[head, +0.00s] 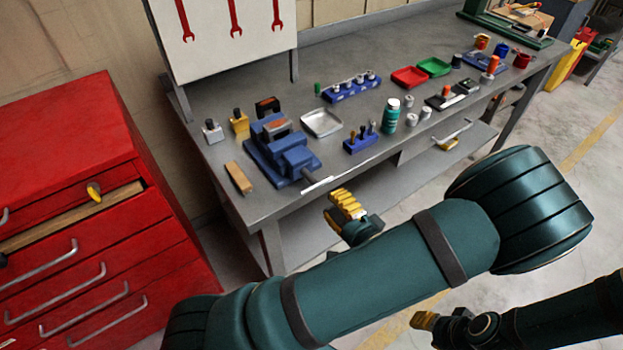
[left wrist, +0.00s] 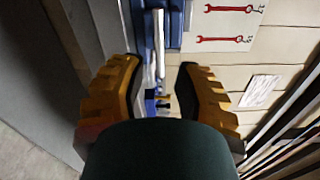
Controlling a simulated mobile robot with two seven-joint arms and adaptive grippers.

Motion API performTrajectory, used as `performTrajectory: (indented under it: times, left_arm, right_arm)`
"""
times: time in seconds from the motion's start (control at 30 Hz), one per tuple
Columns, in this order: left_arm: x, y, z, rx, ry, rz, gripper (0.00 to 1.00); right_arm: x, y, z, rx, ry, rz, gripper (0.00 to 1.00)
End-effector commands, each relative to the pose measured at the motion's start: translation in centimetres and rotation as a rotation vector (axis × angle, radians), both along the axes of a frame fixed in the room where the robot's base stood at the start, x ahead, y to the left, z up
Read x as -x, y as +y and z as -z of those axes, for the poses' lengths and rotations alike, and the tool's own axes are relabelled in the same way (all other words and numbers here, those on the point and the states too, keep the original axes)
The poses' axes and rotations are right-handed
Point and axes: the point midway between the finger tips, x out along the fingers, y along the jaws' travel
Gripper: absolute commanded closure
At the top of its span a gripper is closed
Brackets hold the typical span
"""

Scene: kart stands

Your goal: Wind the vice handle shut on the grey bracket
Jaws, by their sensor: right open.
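The blue vice (head: 292,160) stands at the near left end of the grey bench. Its pale handle bar (head: 318,185) sticks out past the bench's front edge. A dark piece with a reddish-brown top (head: 277,127) sits at the vice's jaws; I cannot tell whether it is the grey bracket. My left gripper (head: 345,207) is below and right of the handle, apart from it. In the left wrist view, its yellow fingers (left wrist: 157,95) are spread, with the pale bar (left wrist: 159,45) seen beyond and between them. My right gripper (head: 425,320) is low at the right, away from the bench.
A red drawer cabinet (head: 90,200) stands left of the bench. Near the vice are a wooden block (head: 239,177), a grey tray (head: 321,123), a blue tool holder (head: 361,143) and a green bottle (head: 390,115). The floor at the right is open.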

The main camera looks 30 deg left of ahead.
Motion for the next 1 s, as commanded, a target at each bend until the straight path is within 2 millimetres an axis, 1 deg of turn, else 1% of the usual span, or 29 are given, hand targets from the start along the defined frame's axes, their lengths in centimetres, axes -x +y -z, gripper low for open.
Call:
performTrajectory:
  times: [0.03,0.3,0.5,0.7,0.97,1.0]
  left_arm:
    - [-0.3,1.1,0.1,-0.001,0.000,-0.005,0.68]
    - [-2.3,5.8,0.2,0.001,0.001,-0.003,0.68]
    - [-3.3,8.1,0.1,0.002,0.001,-0.001,0.68]
    - [-3.7,8.9,0.1,0.003,0.001,0.000,0.68]
    - [-3.7,8.9,0.0,0.002,0.001,0.001,0.69]
    - [-3.7,8.9,0.0,0.002,0.001,0.001,0.83]
  right_arm:
    - [0.0,0.0,0.3,0.000,0.000,0.000,0.53]
    - [-0.1,0.0,1.1,0.001,-0.004,0.000,0.53]
    - [-0.2,0.0,1.4,0.001,-0.006,0.001,0.53]
    - [-0.3,-0.1,1.5,0.001,-0.007,0.002,0.53]
    - [-0.3,0.0,1.5,0.001,-0.007,0.002,0.53]
    - [-0.3,0.0,1.5,0.001,-0.007,0.002,0.53]
